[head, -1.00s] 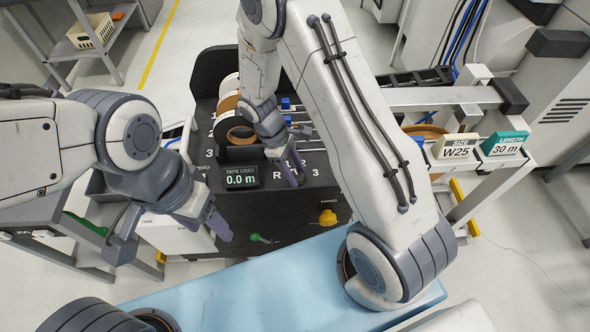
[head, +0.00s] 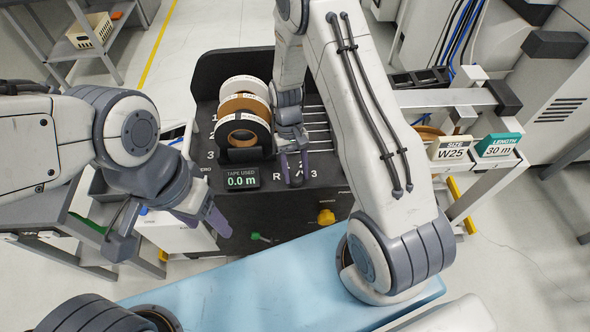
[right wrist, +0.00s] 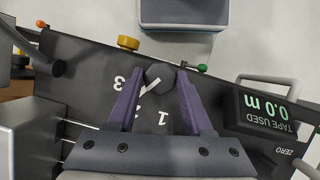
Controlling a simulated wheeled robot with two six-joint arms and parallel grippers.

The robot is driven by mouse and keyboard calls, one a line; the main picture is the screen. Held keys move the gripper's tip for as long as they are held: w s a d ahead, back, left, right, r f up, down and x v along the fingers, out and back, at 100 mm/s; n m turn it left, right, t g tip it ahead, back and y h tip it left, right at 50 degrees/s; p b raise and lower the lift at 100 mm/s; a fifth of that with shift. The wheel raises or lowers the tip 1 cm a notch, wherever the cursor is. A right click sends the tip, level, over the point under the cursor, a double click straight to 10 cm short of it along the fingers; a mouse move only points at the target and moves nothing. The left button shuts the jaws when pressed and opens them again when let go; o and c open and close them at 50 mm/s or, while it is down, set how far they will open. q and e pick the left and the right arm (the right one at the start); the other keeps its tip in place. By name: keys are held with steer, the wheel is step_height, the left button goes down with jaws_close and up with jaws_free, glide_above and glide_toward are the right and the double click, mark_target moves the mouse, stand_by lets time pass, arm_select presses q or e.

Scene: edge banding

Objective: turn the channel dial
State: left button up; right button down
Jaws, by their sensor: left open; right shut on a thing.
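The channel dial (right wrist: 158,75) is a small black round knob with a white pointer line, in the right wrist view. It sits on the dark panel beside the white numbers 1, 2 and 3. Its pointer slants down and left in that view, roughly toward the 2. My right gripper (right wrist: 155,92) has its two purple fingers closed on either side of the dial. In the head view my right gripper (head: 294,180) is down at the panel and hides the dial. My left gripper (head: 172,232) is open and empty, left of the panel.
The tape display (head: 241,179) reads 0.0 m. Tape rolls (head: 243,135) stand behind it. A yellow knob (head: 326,217) and a green-tipped lever (head: 258,237) are on the panel front.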

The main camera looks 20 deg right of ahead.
steer(key=m+y, duration=0.1)
steer(key=m, duration=0.2)
steer(key=m+t+y, duration=0.1)
steer(key=m, duration=0.2)
steer(key=shift+d+m+p, duration=0.2)
steer(key=shift+m+p, duration=0.1)
stand_by(0.4)
steer(key=shift+c, duration=1.5)
jaws_free()
steer(key=b+v, duration=0.1)
steer(key=v, duration=0.9)
steer(key=shift+d+r, duration=0.25)
